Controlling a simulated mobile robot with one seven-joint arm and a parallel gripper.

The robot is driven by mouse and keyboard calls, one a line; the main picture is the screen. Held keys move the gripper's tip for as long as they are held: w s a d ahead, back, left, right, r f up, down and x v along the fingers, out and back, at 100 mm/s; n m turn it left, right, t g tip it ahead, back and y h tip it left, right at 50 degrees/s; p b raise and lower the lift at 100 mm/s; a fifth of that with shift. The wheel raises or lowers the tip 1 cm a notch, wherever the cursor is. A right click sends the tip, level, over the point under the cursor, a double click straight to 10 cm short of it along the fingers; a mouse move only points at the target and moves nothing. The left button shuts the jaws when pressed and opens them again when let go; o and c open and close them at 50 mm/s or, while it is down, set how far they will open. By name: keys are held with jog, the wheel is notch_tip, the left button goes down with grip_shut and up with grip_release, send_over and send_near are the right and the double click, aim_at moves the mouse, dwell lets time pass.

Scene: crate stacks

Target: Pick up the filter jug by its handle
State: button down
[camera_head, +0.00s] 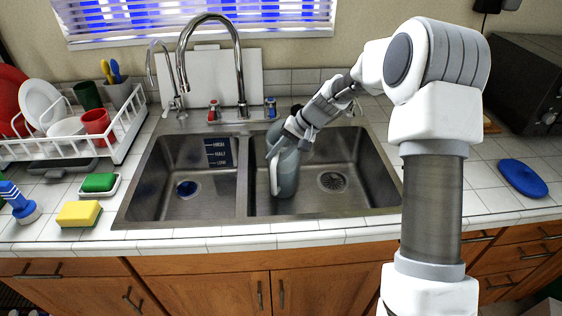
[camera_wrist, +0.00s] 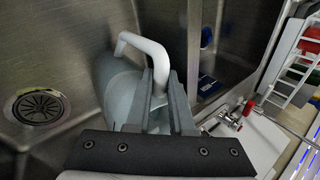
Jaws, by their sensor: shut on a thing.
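The filter jug (camera_head: 287,180) is grey-blue with a white handle (camera_head: 273,176). It stands in the right basin of the sink, near the divider. My gripper (camera_head: 288,138) reaches down to the jug's upper part from the right and behind. In the wrist view my gripper (camera_wrist: 160,85) is shut on the white handle (camera_wrist: 143,45), with the handle passing between the fingers. The jug's body (camera_wrist: 115,85) shows to the left of the fingers in that view. The fingers and the gripper base hide part of the jug there.
The steel divider (camera_head: 243,178) stands close left of the jug. The tall faucet (camera_head: 240,70) arches behind the basins. A drain (camera_head: 332,181) lies to the jug's right. A dish rack (camera_head: 125,125), a yellow sponge (camera_head: 79,214) and a blue lid-like object (camera_head: 522,178) are on the counter.

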jog(key=shift+r, duration=0.2)
jog(key=shift+r, duration=0.5)
jog(key=d+r+p, duration=0.1)
jog(key=d+r, duration=0.1)
jog(key=r, duration=0.5)
jog(key=s+d+r, duration=0.1)
jog(key=r, duration=0.5)
jog(key=shift+d+r+p, duration=0.4)
jog(key=shift+r, duration=0.1)
